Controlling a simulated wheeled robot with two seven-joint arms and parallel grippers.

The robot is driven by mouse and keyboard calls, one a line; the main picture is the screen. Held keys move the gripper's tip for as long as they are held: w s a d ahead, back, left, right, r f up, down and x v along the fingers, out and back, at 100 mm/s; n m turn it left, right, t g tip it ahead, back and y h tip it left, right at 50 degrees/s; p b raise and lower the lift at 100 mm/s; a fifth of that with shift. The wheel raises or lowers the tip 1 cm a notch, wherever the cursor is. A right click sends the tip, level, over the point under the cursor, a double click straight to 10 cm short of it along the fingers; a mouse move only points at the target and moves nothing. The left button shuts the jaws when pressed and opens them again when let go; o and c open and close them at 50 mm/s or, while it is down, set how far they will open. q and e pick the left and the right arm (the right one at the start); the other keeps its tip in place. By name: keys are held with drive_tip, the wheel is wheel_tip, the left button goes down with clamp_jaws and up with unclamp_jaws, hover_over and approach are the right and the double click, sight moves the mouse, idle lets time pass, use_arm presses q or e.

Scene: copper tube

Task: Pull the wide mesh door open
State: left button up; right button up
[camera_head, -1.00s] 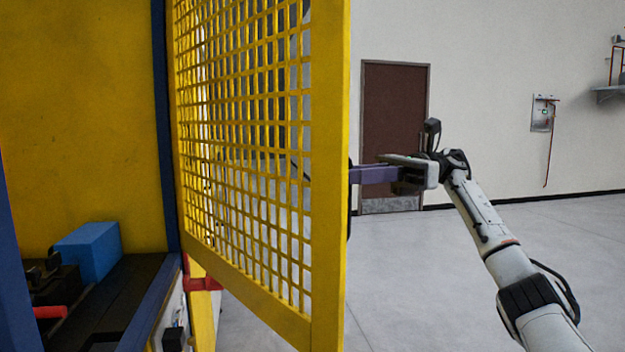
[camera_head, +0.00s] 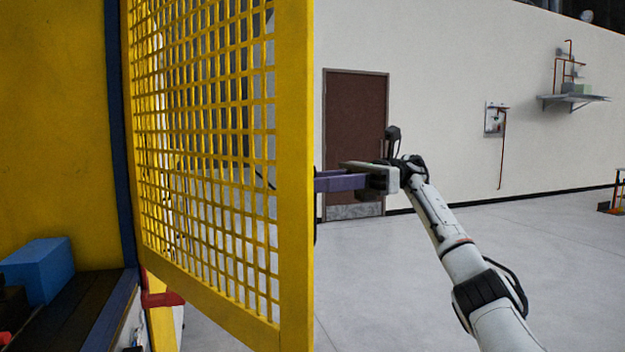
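The yellow mesh door (camera_head: 295,200) stands swung out from the blue-edged frame (camera_head: 122,140) of the yellow machine, its free edge toward me. A dark handle (camera_head: 316,222) shows only as a sliver behind that edge. My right gripper (camera_head: 325,181) comes in from the right, with its purple fingers reaching the door's outer side at handle height. The fingertips are hidden by the door's edge, so I cannot tell whether they hold the handle. My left gripper is not in view.
A blue box (camera_head: 38,268) sits on the dark machine bed (camera_head: 75,310) at the lower left. Open grey floor (camera_head: 450,260) lies to the right. A brown door (camera_head: 355,140) and wall shelf (camera_head: 573,99) are far back.

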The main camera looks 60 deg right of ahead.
sight(312, 124)
wheel_tip(312, 124, up, 8)
drive_tip(key=p, duration=0.4)
drive_tip(key=shift+f, duration=0.1)
drive_tip(key=shift+r+p, duration=0.4)
drive_tip(key=shift+r, duration=0.7)
